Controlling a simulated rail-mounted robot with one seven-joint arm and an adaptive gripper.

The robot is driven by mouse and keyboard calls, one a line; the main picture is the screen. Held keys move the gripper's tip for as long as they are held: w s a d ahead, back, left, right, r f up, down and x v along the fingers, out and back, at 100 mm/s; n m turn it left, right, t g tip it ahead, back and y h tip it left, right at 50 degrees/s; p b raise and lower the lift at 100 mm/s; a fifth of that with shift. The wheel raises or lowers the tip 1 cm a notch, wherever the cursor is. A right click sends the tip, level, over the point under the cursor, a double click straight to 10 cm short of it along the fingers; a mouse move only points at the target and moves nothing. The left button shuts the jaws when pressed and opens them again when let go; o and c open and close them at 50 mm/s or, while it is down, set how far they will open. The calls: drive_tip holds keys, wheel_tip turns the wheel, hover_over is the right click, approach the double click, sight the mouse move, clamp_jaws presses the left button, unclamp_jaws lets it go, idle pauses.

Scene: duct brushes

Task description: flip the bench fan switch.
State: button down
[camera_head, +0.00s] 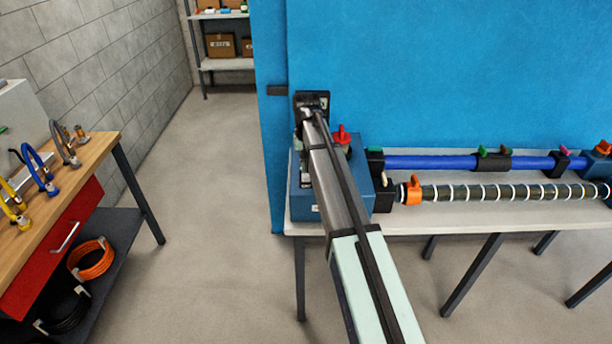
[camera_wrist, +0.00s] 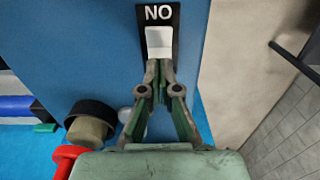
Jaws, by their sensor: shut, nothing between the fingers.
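The fan switch is a white rocker (camera_wrist: 159,42) on a black plate on a blue face. The plate's lettering reads "NO" in the wrist view, which would be an upside-down "ON". My gripper (camera_wrist: 158,68) is shut and empty, its fingertips at the near edge of the rocker. I cannot tell whether they touch it. In the head view my gripper is over the blue box (camera_head: 302,205) at the left end of the bench, and my arm hides much of the box. The switch cannot be made out there.
A red knob (camera_head: 342,134) stands on the box, beside my arm. A blue tube (camera_head: 420,162) and a ringed dark tube (camera_head: 500,192) run right along the bench (camera_head: 470,226). A blue curtain (camera_head: 450,70) stands behind. A wooden workbench (camera_head: 75,160) is left, across clear floor.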

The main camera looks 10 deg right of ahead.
sight(305, 175)
drive_tip(key=shift+r+p, duration=1.35)
drive_tip(key=shift+r, duration=1.2)
drive_tip(key=shift+a, duration=0.15)
